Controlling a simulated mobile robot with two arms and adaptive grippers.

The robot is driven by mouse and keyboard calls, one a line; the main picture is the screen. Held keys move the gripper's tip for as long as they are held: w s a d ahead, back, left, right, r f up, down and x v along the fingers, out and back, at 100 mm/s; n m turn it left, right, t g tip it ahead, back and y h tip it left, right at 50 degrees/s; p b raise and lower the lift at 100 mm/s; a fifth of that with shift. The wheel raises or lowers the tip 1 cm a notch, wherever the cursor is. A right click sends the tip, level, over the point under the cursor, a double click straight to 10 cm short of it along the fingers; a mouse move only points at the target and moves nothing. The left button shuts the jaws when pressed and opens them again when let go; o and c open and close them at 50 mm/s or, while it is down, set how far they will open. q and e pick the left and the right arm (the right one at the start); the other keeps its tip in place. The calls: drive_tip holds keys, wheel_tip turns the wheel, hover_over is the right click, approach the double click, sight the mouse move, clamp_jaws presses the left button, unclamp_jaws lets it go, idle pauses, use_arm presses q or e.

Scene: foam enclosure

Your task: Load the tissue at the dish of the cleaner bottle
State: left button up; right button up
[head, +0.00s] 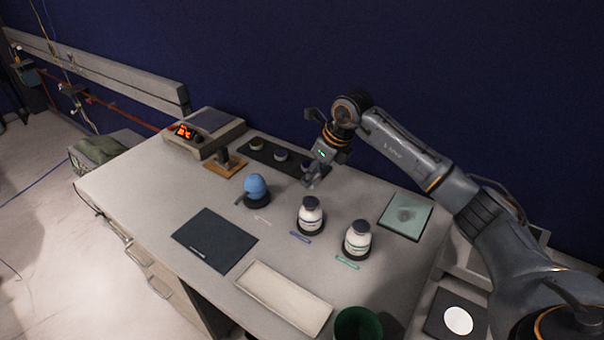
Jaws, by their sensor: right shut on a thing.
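My right gripper (313,179) reaches down at the right end of a black strip tray (268,153), behind the bottles. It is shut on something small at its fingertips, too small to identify. The tray bears small round dishes, one at its left end (256,143) and one in the middle (280,155); the gripper partly covers its right end. I cannot tell which is the cleaner bottle, or make out a tissue. My left gripper is out of view.
A blue bulb (256,186) sits on a dark stand. A dark mat (214,240), an empty pale tray (284,297) and a green bin (357,325) are in front. A pale green pad (405,216) lies right, a device with orange digits (203,132) back left.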

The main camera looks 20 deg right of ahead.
sight(310, 201)
drive_tip(key=shift+w+d+f, duration=0.1)
drive_tip(key=shift+d, duration=0.05)
drive_tip(key=shift+s+a+f+b, duration=0.15)
drive_tip(key=shift+f+b, duration=0.15)
drive_tip(key=shift+f, duration=0.05)
drive_tip(key=shift+s+a+f+b, duration=0.1)
drive_tip(key=shift+f+b, duration=0.2)
drive_tip(key=shift+f, duration=0.05)
wheel_tip(310, 201, down, 4)
drive_tip(key=shift+w+d+r+b, duration=0.1)
drive_tip(key=shift+d+r+b, duration=0.1)
drive_tip(key=shift+b, duration=0.7)
drive_tip(key=shift+a+f, duration=0.1)
drive_tip(key=shift+f, duration=0.2)
use_arm(q)
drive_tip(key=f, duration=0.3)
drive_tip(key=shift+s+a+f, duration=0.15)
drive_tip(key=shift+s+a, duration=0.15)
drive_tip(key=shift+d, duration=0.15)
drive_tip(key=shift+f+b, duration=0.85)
drive_tip(key=shift+b, duration=0.15)
use_arm(e)
drive_tip(key=shift+f, duration=1.05)
